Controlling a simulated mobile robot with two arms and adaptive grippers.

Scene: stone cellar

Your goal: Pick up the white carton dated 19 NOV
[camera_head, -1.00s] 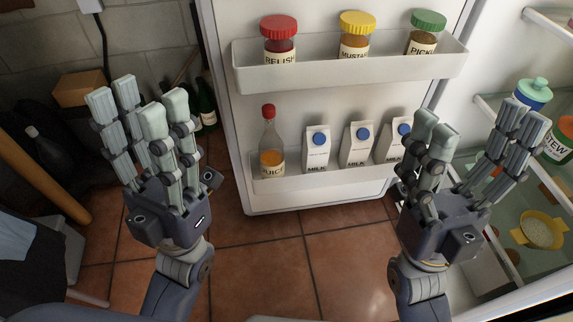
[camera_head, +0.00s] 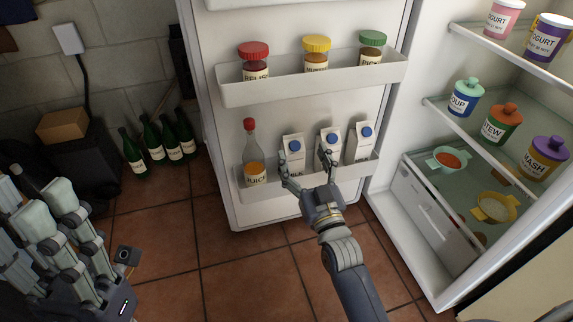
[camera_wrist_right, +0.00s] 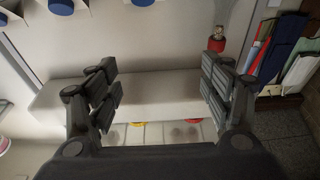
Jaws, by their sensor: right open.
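Three white milk cartons with blue caps stand in the lower door shelf of the fridge: a left one (camera_head: 293,150), a middle one (camera_head: 329,140) and a right one (camera_head: 359,143). Their dates are too small to read. My right gripper (camera_head: 306,170) is open and empty in front of the left and middle cartons, its fingers apart and partly covering them. In the right wrist view, my gripper's fingers (camera_wrist_right: 160,92) are spread over the white shelf, with blue caps (camera_wrist_right: 61,6) at the top edge. My left gripper (camera_head: 38,235) is open and empty at the lower left.
A juice bottle (camera_head: 252,160) stands left of the cartons in the lower door shelf (camera_head: 270,194). Several lidded jars sit in the upper door shelf (camera_head: 320,83). Fridge shelves hold cups and bowls at right. Green bottles (camera_head: 152,142) stand by the wall. The tiled floor (camera_head: 240,275) is clear.

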